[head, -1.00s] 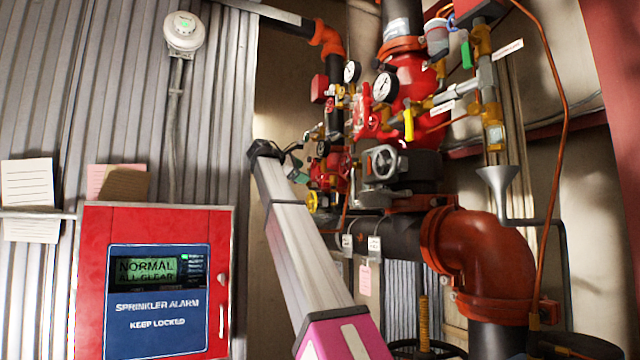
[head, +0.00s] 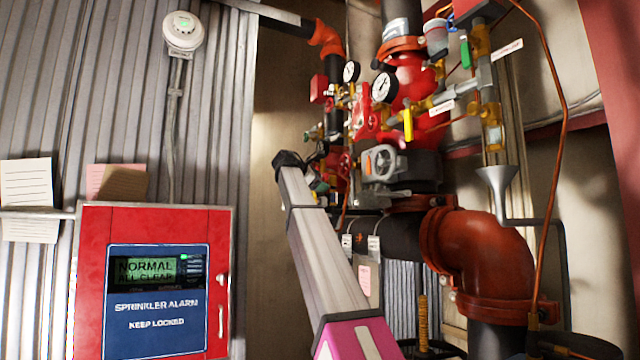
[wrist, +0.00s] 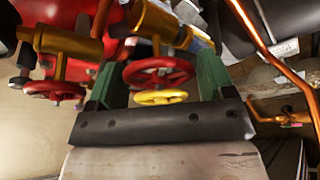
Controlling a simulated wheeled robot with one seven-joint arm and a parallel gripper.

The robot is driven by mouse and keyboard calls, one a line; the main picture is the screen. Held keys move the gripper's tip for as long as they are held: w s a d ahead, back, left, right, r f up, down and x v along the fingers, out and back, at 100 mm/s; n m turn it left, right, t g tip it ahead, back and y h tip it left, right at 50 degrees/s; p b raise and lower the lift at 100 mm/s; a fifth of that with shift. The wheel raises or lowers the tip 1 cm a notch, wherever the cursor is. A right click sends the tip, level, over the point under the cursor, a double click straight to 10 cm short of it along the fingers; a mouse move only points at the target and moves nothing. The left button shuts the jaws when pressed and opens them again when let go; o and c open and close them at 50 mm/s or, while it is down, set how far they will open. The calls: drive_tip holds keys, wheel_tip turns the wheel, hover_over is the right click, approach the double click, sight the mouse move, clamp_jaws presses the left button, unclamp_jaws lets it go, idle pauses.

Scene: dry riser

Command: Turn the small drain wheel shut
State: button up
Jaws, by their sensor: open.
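In the wrist view, a red handwheel (wrist: 160,71) on a brass valve shows between the green fingers of my gripper (wrist: 157,72). A smaller yellow wheel (wrist: 160,97) shows just below it, nearer the gripper's dark palm. Another red wheel (wrist: 54,88) on a brass valve is left of the fingers. Which wheel is the drain wheel is not marked here. The fingers are apart, one on each side of the middle wheels, with no clear contact. In the head view my gripper (head: 318,184) is small and partly hidden by my arm, beside the red valve parts; the yellow wheel is hidden.
A thick orange elbow pipe (head: 487,255) and a funnel (head: 497,182) are further right. A red alarm panel (head: 152,280) stands at left. A copper tube (wrist: 256,35) runs right of the fingers.

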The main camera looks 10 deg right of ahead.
drive_tip(key=shift+w+d+f, duration=0.1)
drive_tip(key=shift+d, duration=0.05)
drive_tip(key=c, duration=0.6)
drive_tip(key=shift+m+t, duration=0.7)
drive_tip(key=shift+m, duration=0.5)
drive_tip(key=o, duration=0.6)
drive_tip(key=v, duration=1.1)
